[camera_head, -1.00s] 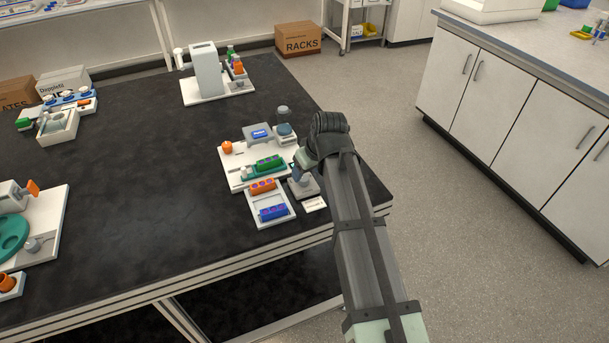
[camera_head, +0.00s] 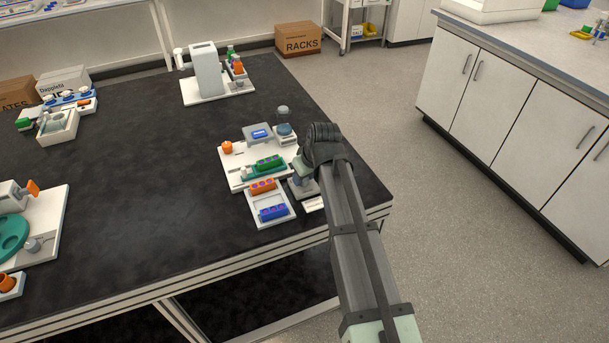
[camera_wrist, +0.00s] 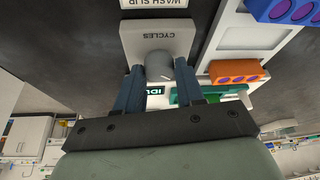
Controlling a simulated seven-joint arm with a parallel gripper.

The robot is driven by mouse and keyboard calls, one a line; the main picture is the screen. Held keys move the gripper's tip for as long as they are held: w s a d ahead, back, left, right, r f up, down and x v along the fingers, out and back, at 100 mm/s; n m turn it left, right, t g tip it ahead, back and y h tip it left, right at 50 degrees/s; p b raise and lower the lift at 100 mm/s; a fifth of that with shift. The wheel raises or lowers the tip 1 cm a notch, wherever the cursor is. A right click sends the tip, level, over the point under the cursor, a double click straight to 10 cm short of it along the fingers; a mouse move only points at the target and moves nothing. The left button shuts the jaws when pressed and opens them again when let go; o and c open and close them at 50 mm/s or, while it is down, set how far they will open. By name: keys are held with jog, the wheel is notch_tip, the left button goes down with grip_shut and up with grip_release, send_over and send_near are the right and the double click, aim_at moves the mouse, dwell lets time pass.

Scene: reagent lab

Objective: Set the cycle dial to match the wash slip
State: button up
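The cycle dial is a grey box marked CYCLES (camera_wrist: 158,34) with a round grey knob (camera_wrist: 159,63), at the top of the wrist view. In the head view its base (camera_head: 303,190) is partly hidden by my gripper (camera_head: 305,172). In the wrist view my gripper (camera_wrist: 160,68) has one blue-grey finger on each side of the knob, very close to it. I cannot tell whether both fingers touch it. A pale mark shows on the knob; its exact setting is unclear. The wash slip (camera_wrist: 156,3) lies beyond the dial, mostly cut off; its writing is too small in the head view (camera_head: 313,204).
Beside the dial are a white tray (camera_head: 286,219) with orange and blue blocks and a white station board (camera_head: 232,176) with a green block and a grey screen. The table edge (camera_head: 270,242) is close. The black tabletop to the left (camera_head: 150,160) is clear.

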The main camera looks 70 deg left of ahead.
jog(key=c, duration=0.6)
jog(key=shift+o, duration=0.2)
jog(key=shift+m, duration=0.3)
jog(key=m, duration=0.2)
jog(key=m+t, duration=0.1)
jog(key=shift+s+m+t, duration=0.15)
jog(key=shift+m+t, duration=0.15)
jog(key=shift+m, duration=0.1)
jog(key=m+t, duration=0.1)
jog(key=m, duration=0.3)
jog(key=shift+a+m+t+h, duration=0.1)
jog(key=shift+m+t+h, duration=0.2)
jog(key=shift+t+h, duration=0.1)
jog(key=m+h, duration=0.1)
jog(key=m, duration=0.2)
jog(key=m+t, duration=0.1)
jog(key=m, duration=0.2)
jog(key=shift+s+a+t+h, duration=0.15)
jog(key=shift+t+h, duration=0.15)
jog(key=shift+h, duration=0.1)
jog(key=shift+m+h, duration=0.9)
jog(key=shift+m, duration=1.5)
